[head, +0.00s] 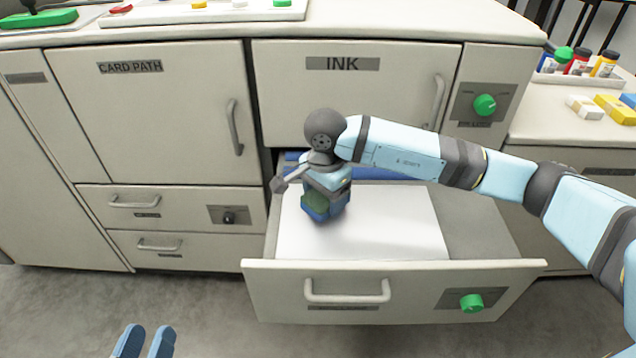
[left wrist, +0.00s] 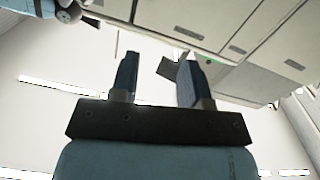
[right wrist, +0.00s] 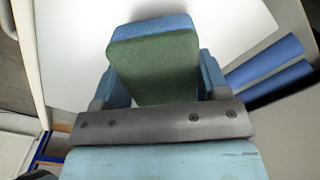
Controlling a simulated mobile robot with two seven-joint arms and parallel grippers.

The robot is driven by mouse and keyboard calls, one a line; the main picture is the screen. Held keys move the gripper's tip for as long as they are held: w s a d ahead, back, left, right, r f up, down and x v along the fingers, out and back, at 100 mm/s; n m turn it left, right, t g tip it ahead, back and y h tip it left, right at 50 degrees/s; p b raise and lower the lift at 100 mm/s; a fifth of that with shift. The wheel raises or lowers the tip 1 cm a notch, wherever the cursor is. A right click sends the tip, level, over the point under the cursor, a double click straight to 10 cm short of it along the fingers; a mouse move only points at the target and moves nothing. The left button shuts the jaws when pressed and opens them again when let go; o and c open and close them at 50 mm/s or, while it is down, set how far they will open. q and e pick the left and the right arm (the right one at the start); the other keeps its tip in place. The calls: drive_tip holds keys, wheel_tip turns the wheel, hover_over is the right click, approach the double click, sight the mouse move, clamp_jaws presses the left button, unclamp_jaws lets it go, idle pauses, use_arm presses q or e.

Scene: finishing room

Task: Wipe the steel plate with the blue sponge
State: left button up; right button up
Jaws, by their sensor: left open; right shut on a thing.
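The blue sponge (right wrist: 150,60), with a green scouring face, is between the fingers of my right gripper (head: 322,207), which is shut on it. The right gripper points down into the open drawer, and the sponge is over the left part of the pale plate (head: 390,230). I cannot tell whether the sponge touches the plate. In the right wrist view the plate (right wrist: 245,25) shows beyond the sponge. My left gripper (head: 145,342) is open and empty at the bottom left of the head view, out in front of the cabinet; its fingers also show apart in the left wrist view (left wrist: 157,80).
The drawer front (head: 390,290) has a handle and a green knob. Blue rolls (right wrist: 265,70) lie at the drawer's back, beside the plate. The INK door (head: 350,90) and CARD PATH door (head: 150,115) are closed above. Bottles and boxes stand on the right counter (head: 570,125). Floor is free at left.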

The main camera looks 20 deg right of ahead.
wheel_tip(320, 180, up, 3)
drive_tip(key=shift+s+d+r+p, duration=0.1)
drive_tip(key=shift+d+p, duration=0.05)
drive_tip(key=shift+p, duration=0.55)
drive_tip(key=shift+r+p, duration=0.3)
drive_tip(key=shift+r, duration=0.45)
drive_tip(key=shift+r+p, duration=0.3)
drive_tip(key=shift+r, duration=0.35)
use_arm(q)
wheel_tip(320, 180, down, 6)
drive_tip(key=s+a+g+y, duration=0.2)
drive_tip(key=s, duration=0.1)
drive_tip(key=shift+a+f+n+g+y, duration=0.15)
drive_tip(key=shift+a+n+g+y, duration=0.1)
drive_tip(key=shift+n+g+y, duration=0.05)
